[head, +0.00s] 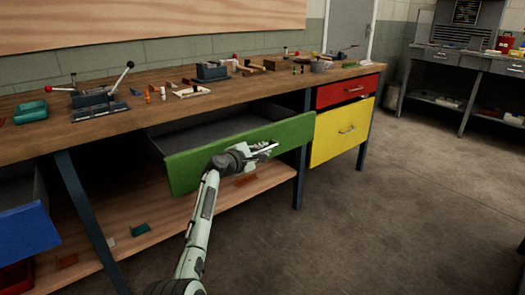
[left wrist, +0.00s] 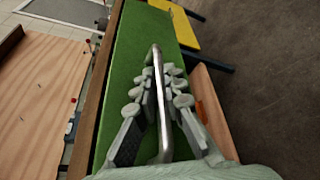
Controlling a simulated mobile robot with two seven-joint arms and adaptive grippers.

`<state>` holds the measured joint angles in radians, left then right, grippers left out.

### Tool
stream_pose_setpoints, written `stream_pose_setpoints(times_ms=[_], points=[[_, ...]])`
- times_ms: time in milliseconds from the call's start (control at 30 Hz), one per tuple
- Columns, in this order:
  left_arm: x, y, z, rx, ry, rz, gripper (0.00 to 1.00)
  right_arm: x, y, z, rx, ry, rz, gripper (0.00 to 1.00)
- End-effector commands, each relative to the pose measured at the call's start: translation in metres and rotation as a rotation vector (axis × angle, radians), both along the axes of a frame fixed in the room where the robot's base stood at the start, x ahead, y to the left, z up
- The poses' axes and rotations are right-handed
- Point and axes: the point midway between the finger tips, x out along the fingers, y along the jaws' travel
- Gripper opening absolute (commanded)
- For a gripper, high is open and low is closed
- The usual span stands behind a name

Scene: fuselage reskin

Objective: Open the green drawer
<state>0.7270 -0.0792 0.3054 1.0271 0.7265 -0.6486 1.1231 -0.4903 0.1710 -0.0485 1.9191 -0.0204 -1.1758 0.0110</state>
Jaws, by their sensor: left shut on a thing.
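The green drawer (head: 240,150) is under the long wooden workbench and stands pulled out, with its dark, empty-looking inside (head: 215,127) showing behind the front panel. My left gripper (head: 262,148) is at the middle of the green front, shut on the drawer's metal handle. In the left wrist view the silver handle (left wrist: 158,100) runs between the fingers of my left gripper (left wrist: 160,92), against the green panel (left wrist: 125,70). The gripper hides part of the handle in the head view. My right gripper is in neither view.
A red drawer (head: 345,91) and a yellow drawer (head: 340,131) are to the right. A blue drawer (head: 25,232) stands out at the left. Tools and small parts lie on the benchtop (head: 150,122). The floor (head: 400,215) in front is clear.

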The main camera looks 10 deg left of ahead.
Motion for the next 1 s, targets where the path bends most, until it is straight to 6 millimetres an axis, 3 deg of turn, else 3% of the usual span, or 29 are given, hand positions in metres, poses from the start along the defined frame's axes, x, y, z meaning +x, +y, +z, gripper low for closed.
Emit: stream_pose_setpoints(times_ms=[233, 267, 333, 667, 867, 1000], points=[[0.000, 0.001, 0.000, 0.000, 0.000, 0.001, 0.00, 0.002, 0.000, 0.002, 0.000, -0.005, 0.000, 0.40], [0.000, 0.001, 0.000, 0.000, 0.000, 0.001, 0.12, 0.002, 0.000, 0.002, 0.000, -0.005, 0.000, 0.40], [0.000, 0.001, 0.000, 0.000, 0.000, 0.001, 0.19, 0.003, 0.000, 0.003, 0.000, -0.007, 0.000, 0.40], [-0.002, 0.001, 0.000, 0.000, 0.000, 0.000, 0.19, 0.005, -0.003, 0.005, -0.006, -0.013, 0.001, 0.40], [-0.022, 0.008, 0.004, 0.000, -0.001, 0.002, 0.19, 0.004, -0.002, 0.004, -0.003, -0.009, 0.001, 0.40], [-0.048, 0.017, 0.010, 0.001, -0.001, 0.002, 0.19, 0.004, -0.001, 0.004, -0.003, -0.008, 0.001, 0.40]])
